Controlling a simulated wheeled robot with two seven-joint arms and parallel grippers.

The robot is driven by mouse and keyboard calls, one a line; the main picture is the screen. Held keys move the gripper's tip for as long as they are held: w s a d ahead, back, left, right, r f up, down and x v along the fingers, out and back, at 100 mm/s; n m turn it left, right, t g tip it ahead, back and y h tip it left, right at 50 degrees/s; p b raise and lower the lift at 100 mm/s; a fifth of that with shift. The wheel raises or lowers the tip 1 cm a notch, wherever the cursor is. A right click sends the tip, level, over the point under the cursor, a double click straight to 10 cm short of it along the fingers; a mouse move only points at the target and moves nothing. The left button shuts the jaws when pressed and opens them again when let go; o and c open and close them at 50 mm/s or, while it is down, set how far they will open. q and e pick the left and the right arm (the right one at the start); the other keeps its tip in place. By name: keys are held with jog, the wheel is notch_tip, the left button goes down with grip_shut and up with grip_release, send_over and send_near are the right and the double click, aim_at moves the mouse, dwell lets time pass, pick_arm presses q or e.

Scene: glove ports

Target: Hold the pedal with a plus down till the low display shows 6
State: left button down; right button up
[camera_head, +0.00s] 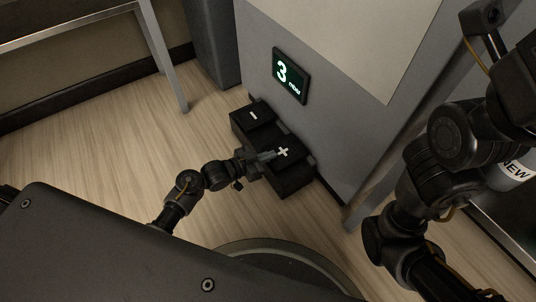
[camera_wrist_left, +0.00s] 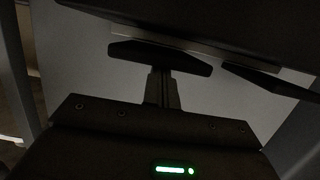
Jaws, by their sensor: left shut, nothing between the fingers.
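The low display (camera_head: 291,75) on the grey cabinet shows a green 3 with "now" beside it. Below it, on the floor, is a black pedal box with two pedals. The pedal with a plus (camera_head: 285,152) is the nearer, right one; the pedal with a minus (camera_head: 253,115) is the farther, left one. My left gripper (camera_head: 270,156) is shut and empty, its tips at the left part of the plus pedal. I cannot tell whether they press it. My right gripper is out of view.
The grey cabinet (camera_head: 325,115) rises behind the pedals. A table leg (camera_head: 163,55) and a dark grey bin (camera_head: 210,40) stand to the left. A white container marked "NEW" (camera_head: 517,170) is at the right, partly behind my right arm. The wooden floor at left is clear.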

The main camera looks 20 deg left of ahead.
pick_arm(q)
notch_tip(320, 180, down, 2)
jog(key=b, duration=0.2)
jog(key=shift+s+a+f+t+h+b, duration=0.1)
jog(key=shift+f+t+h+b, duration=0.05)
jog(key=shift+t+h+b, duration=0.2)
jog(key=shift+f+t+b, duration=0.1)
jog(key=shift+t+b, duration=0.15)
jog(key=shift+b, duration=0.1)
jog(key=shift+h, duration=0.25)
jog(key=shift+r+t, duration=0.2)
jog(key=shift+t, duration=0.1)
jog(key=shift+s+f, duration=0.1)
dwell(0.4)
dwell(0.6)
